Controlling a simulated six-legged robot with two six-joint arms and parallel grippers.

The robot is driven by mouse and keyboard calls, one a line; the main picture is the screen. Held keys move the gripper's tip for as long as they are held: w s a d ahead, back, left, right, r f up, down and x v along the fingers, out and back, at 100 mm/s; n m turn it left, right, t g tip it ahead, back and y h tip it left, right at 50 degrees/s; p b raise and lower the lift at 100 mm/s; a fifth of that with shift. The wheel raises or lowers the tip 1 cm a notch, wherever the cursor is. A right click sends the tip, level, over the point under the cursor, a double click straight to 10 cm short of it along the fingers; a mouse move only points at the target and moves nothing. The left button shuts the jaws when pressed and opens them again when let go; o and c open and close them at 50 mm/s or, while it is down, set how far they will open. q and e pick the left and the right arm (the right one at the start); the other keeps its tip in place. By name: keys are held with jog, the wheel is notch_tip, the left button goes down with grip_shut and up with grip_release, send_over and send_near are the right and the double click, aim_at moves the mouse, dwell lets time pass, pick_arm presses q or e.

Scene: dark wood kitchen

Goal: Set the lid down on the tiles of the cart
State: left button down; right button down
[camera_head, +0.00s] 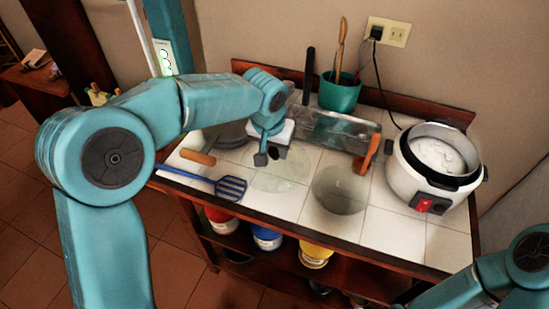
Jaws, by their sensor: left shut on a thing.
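The clear, pale greenish glass lid (283,182) is low over the white tiles of the cart (388,227), below my left gripper. My left gripper (268,155) points down and is shut on the lid near its middle; the jaws hide the part they hold. Whether the lid's rim touches the tiles, I cannot tell. My right arm shows only in part at the lower right corner, and its gripper is out of view.
A darker round patch or disc (340,190) lies right of the lid. An open white cooker (408,180) stands at the right. A blue spatula (231,188) and a wooden-handled pan (198,157) lie left. A green pot (339,95) stands behind.

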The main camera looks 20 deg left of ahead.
aim_at(273, 154)
pick_arm(q)
jog(key=x, duration=0.2)
jog(key=s+x, duration=0.1)
jog(key=x, duration=0.1)
jog(key=shift+a+f, duration=0.1)
jog(key=shift+f, duration=0.1)
jog(key=shift+r, duration=0.1)
jog(key=c, duration=0.7)
grip_release()
